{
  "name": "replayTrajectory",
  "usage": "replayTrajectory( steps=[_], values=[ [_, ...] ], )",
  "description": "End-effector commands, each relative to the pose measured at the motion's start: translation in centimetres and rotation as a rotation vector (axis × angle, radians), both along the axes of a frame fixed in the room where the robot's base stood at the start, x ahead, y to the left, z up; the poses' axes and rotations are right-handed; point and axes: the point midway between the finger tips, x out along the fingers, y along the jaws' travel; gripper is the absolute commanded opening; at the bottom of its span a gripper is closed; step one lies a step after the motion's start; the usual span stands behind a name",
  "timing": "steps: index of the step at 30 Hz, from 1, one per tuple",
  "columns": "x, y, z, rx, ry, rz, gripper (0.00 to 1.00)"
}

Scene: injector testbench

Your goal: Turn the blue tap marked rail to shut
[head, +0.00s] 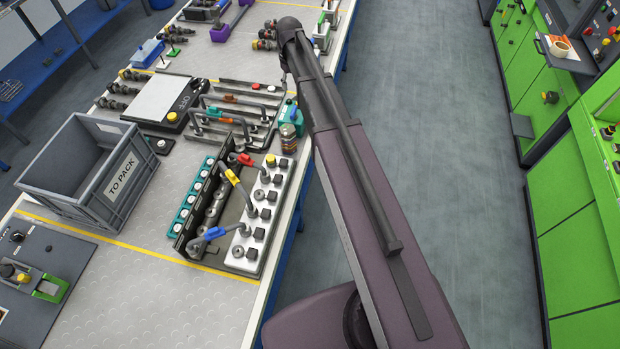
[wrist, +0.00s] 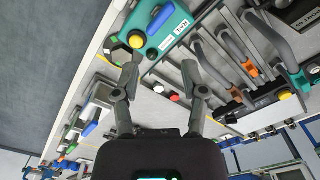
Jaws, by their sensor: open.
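The blue tap (wrist: 160,18) is a short blue handle on a teal box (wrist: 178,30) with a white label that seems to read RAIL, upside down in the wrist view. The handle lies slantwise there, from lower left to upper right. The teal box also shows in the head view (head: 287,128), at the bench's right edge beside my arm; the tap is small there. My gripper (wrist: 162,62) is open and empty, its two fingers apart. In the wrist view the fingertips lie just below the box, clear of the handle. In the head view my arm mostly hides the gripper.
A grey TO PACK crate (head: 75,190) and a scale (head: 165,98) are on the left. Beside the box stands a small jar (head: 288,138). The floor aisle (head: 430,90) on the right is clear.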

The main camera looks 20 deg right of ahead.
Motion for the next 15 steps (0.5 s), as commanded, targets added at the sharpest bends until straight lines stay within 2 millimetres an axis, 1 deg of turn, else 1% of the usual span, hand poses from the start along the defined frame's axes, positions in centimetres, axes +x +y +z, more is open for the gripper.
replayTrajectory(
  steps=[1,10,12,15],
  values=[
    [0.0,0.0,0.6,0.000,0.000,0.000,0.56],
    [0.0,0.0,2.1,0.000,0.000,0.000,0.56],
    [-0.6,0.0,1.2,0.000,0.000,-0.004,0.56],
    [-1.2,0.1,0.6,0.000,0.000,-0.009,0.56]
  ],
)
